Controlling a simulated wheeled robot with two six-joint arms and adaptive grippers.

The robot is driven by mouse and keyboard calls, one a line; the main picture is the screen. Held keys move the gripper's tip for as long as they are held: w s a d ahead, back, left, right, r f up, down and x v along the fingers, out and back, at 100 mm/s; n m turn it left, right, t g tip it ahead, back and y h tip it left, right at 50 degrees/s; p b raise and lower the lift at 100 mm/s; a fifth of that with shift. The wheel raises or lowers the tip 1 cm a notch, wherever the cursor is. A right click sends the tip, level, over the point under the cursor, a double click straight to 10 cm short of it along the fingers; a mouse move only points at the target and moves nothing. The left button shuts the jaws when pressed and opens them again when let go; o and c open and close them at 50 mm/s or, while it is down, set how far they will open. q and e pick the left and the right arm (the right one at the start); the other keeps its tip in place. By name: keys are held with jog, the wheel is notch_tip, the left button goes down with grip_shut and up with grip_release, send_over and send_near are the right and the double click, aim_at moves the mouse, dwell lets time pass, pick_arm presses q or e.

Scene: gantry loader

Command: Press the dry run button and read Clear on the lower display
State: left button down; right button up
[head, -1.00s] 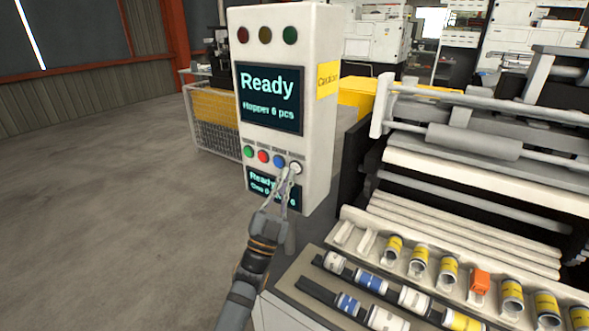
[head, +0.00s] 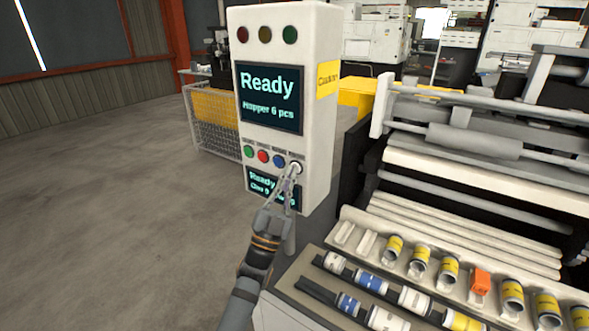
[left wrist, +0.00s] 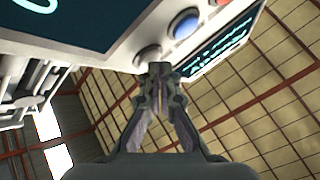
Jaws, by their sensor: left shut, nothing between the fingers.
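The control box (head: 318,140) stands upright with a row of buttons: green (head: 248,152), red (head: 263,156), blue (head: 279,160) and a white one (head: 295,167) at the right end. Labels above the buttons are too small to read. My left gripper (head: 291,172) is shut and empty, its tips at the white button; I cannot tell whether they touch. In the left wrist view the tips (left wrist: 159,68) are just below that button (left wrist: 148,55). The upper display (head: 270,98) reads "Ready, Hopper 6 pcs". The lower display (head: 260,184) starts with "Ready"; my gripper covers part of it.
A loader tray (head: 350,213) with several yellow-banded cylinders and an orange block (head: 480,282) lies at the right. Rollers (head: 470,140) stand behind it. A wire basket (head: 215,137) is behind the box. Floor at the left is clear.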

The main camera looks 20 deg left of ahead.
pick_arm(q)
jog(key=shift+w, duration=0.15)
dwell(0.5)
jog(key=shift+s+a, duration=0.2)
jog(key=shift+s, duration=0.6)
jog(key=shift+s+a, duration=0.2)
jog(key=shift+s, duration=0.6)
jog(key=shift+s+a, duration=0.2)
jog(key=shift+s, duration=0.6)
jog(key=shift+s+a, duration=0.2)
jog(key=shift+s, duration=0.6)
